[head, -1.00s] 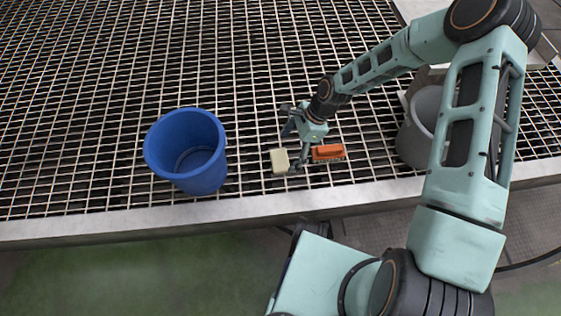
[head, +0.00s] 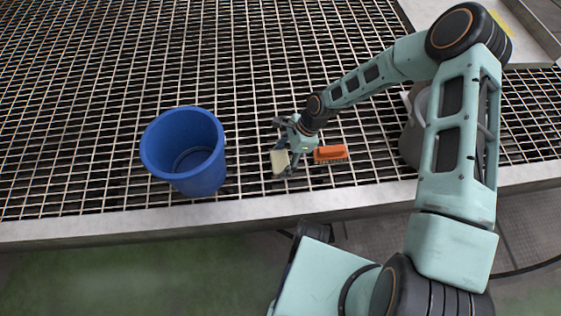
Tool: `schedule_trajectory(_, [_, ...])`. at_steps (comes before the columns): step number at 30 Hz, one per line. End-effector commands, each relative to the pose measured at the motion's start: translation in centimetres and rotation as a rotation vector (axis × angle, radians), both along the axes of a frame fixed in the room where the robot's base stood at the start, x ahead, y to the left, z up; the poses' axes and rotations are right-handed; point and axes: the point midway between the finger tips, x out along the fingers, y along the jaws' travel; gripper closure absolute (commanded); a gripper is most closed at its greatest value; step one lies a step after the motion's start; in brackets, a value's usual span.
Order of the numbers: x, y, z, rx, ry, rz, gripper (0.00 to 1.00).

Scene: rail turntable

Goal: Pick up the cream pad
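The cream pad (head: 279,161) is a small pale block on the metal grating, left of an orange brush. My gripper (head: 283,146) is above the pad, its fingers spread apart. One finger is at the pad's far side and the other at its right edge, partly overlapping it in the picture. I cannot tell whether the fingers touch the pad.
The orange brush (head: 329,153) lies close to the right of the gripper. A blue bucket (head: 190,172) stands to the left. A grey bucket (head: 411,140) is at the right, partly behind my arm. The grating's metal front edge (head: 150,225) is near the pad.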

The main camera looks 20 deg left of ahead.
Motion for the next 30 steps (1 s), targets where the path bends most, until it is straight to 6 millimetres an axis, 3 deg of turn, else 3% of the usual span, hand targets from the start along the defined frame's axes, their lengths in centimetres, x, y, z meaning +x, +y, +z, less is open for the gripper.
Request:
schedule_trajectory(5, [0.0,0.0,0.0,0.000,-0.001,0.000,0.56])
schedule_trajectory(17, [0.1,0.0,1.1,0.001,-0.003,0.001,0.56])
schedule_trajectory(22, [0.1,0.0,3.8,0.001,-0.003,0.000,0.56])
schedule_trajectory(30, [-4.6,-2.4,10.0,-0.002,-0.003,0.001,0.56])
